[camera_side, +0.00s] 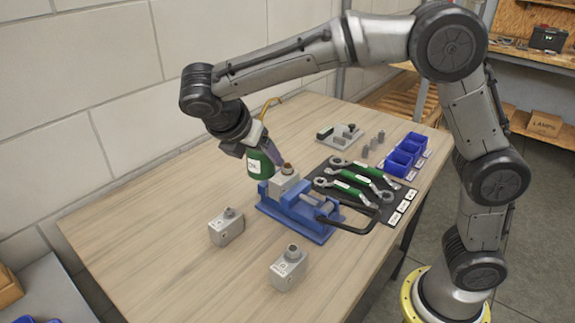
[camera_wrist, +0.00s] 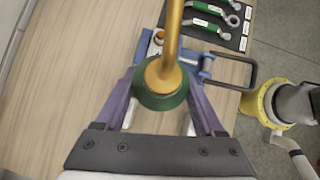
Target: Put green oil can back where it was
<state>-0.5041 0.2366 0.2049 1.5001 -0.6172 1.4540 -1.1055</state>
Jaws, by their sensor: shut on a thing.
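The green oil can (camera_side: 259,164) has a white label and a thin brass spout. In the side view it is beside and just behind the blue vise (camera_side: 297,209). My gripper (camera_side: 266,154) is shut on the can, and the can looks upright. In the wrist view the oil can (camera_wrist: 160,92) sits between the two fingers of my gripper (camera_wrist: 160,98), with its brass spout running toward the top of the picture. The vise (camera_wrist: 205,62) is partly hidden behind the can there. I cannot tell whether the can's bottom touches the table.
A grey block with a fitting (camera_side: 283,184) is at the vise. Two similar blocks (camera_side: 226,228) (camera_side: 289,268) stand in front. Wrenches (camera_side: 350,182) lie on a dark mat at right, near blue bins (camera_side: 405,152). The table's left part is clear.

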